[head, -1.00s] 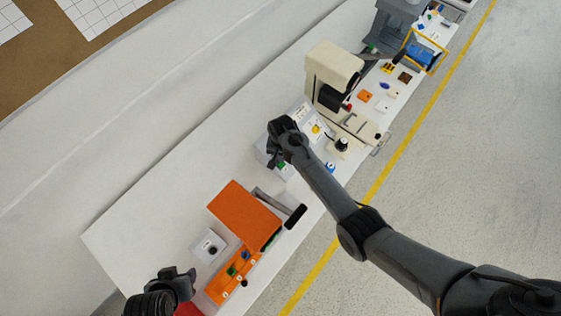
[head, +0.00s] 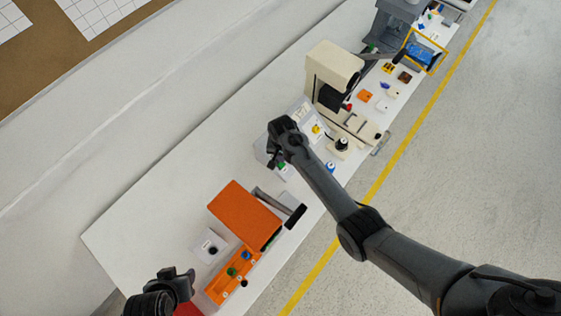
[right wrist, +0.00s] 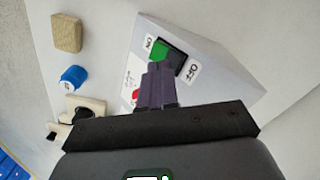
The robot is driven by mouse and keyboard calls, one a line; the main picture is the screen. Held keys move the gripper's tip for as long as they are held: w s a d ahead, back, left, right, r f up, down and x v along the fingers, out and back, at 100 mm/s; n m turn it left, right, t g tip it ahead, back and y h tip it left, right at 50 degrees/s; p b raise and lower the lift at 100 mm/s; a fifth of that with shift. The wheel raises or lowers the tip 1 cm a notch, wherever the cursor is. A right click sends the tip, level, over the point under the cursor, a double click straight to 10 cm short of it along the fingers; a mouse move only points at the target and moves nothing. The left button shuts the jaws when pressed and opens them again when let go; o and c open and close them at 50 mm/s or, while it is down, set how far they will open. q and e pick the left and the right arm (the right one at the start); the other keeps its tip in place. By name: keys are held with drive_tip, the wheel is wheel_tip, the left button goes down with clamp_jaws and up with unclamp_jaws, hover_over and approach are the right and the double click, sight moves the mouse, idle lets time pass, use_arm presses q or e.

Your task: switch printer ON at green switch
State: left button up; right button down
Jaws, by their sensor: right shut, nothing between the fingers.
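The green switch (right wrist: 160,52) sits in a dark frame on the sloped face of a pale grey box (right wrist: 215,75). An ON label (right wrist: 149,43) is at its left end and an OFF label (right wrist: 194,70) at its right end. In the head view the green switch (head: 281,165) shows small beside my right gripper (head: 274,161). In the right wrist view my right gripper (right wrist: 155,76) is shut and empty, its tips at the switch's near edge. I cannot tell whether they touch it. My left gripper (head: 191,278) is at the lower left, away from the switch; its jaw state is unclear.
A red part (right wrist: 135,94) shows left of the fingers. A blue knob (right wrist: 74,76) and a tan block (right wrist: 67,32) lie farther left. In the head view, an orange box (head: 243,213) stands nearer and a cream machine (head: 334,65) farther along the white table (head: 150,205).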

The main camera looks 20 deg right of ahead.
drive_tip(key=shift+f, duration=0.35)
drive_tip(key=shift+f+b, duration=0.55)
drive_tip(key=shift+f, duration=0.4)
idle(0.4)
drive_tip(key=shift+r, duration=0.1)
wheel_tip(320, 180, up, 4)
drive_tip(key=p, duration=0.4)
wheel_tip(320, 180, up, 3)
drive_tip(key=p, duration=0.3)
idle(0.4)
